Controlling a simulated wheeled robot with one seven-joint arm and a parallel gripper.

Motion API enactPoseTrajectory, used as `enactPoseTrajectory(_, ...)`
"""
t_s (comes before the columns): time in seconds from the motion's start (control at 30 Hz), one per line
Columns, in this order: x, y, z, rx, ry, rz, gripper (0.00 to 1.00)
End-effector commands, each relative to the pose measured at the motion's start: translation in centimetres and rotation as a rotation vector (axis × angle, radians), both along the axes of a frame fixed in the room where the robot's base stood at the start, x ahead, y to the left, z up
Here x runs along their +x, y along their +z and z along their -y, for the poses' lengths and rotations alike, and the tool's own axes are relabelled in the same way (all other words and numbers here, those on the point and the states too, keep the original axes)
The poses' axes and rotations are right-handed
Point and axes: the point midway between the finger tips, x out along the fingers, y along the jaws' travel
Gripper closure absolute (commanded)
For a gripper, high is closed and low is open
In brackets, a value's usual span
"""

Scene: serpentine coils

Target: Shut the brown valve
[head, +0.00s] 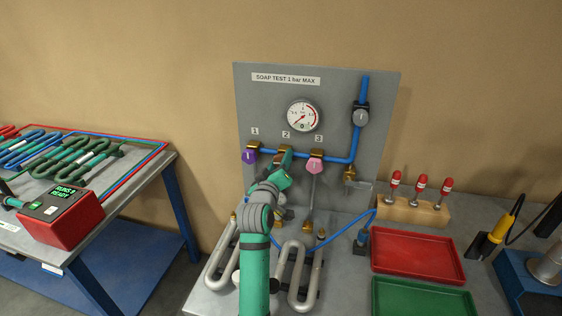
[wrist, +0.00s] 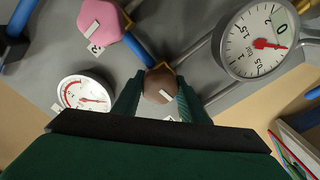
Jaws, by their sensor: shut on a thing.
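The brown valve (wrist: 157,86) is a faceted knob with a white mark, seen in the wrist view between the two fingers of my gripper (wrist: 157,98). The fingers are shut on its sides. The white mark lies slanted in that view. In the head view my gripper (head: 285,163) reaches up to the panel (head: 350,95) under label 2, and it hides most of the brown knob there.
A purple valve (head: 249,156) is left of my gripper and a pink valve (head: 315,163) is right of it, both close. A panel gauge (head: 303,116) is above. Grey coils (head: 300,275) stand below; red (head: 418,250) and green trays lie right.

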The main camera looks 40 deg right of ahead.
Motion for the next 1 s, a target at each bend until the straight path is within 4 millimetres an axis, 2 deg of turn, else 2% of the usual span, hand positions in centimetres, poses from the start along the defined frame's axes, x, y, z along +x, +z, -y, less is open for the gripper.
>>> enactPoseTrajectory(1.0,-0.09,-0.25,0.05,0.629,-0.003,0.728,0.84)
